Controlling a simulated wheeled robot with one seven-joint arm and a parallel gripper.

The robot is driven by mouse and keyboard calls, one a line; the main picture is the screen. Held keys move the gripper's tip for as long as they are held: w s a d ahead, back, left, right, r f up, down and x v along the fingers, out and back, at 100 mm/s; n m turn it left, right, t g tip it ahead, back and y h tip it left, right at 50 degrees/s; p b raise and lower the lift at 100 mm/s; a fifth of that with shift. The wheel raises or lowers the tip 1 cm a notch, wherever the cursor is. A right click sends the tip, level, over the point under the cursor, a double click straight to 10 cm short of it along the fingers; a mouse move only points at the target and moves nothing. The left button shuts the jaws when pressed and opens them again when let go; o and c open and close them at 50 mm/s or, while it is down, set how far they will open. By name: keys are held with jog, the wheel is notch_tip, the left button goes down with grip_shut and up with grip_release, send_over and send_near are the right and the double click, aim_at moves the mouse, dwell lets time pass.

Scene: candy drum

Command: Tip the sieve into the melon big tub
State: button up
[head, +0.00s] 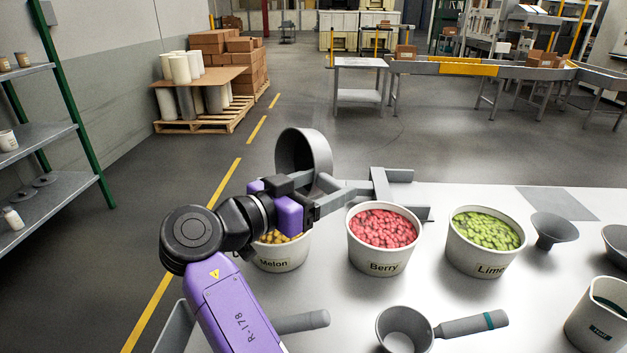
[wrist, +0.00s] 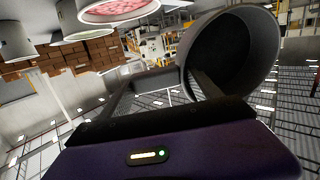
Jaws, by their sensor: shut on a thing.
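My gripper (head: 312,212) is shut on the grey sieve (head: 320,152) and holds it up above and behind the melon big tub (head: 282,260). The sieve is tilted onto its side, its round dark face turned toward the left in the head view. In the wrist view the sieve (wrist: 266,45) shows its rim and dark inside; I cannot tell whether anything is in it. The melon tub holds yellow candies, and my arm and gripper hide much of its top.
Berry tub (head: 383,262) and lime tub (head: 478,265) stand to the right. A grey bracket-like frame (head: 380,185) is behind the berry tub. A scoop (head: 470,325), a grey funnel (head: 553,232) and a white container (head: 598,318) are on the table.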

jog(key=shift+w+d+r+g+y+p, duration=0.35)
jog(key=shift+d+r+g+y+p, duration=0.15)
jog(key=shift+r+p, duration=0.25)
jog(key=shift+f, duration=0.3)
jog(key=shift+w+d+r+g+y+p, duration=0.3)
jog(key=shift+r+g+y+p, duration=0.35)
jog(key=shift+p, duration=0.3)
jog(key=g+y+p, duration=0.1)
jog(key=p, duration=0.1)
jog(key=w+d+g+y+p, duration=0.1)
jog(key=y+p, duration=0.1)
jog(key=d+m+g+y+p, duration=0.1)
jog(key=g+p, duration=0.1)
jog(key=p, duration=0.1)
jog(key=shift+w+d+f+y, duration=0.2)
jog(key=shift+w+f+y, duration=0.15)
jog(key=shift+w+f, duration=0.05)
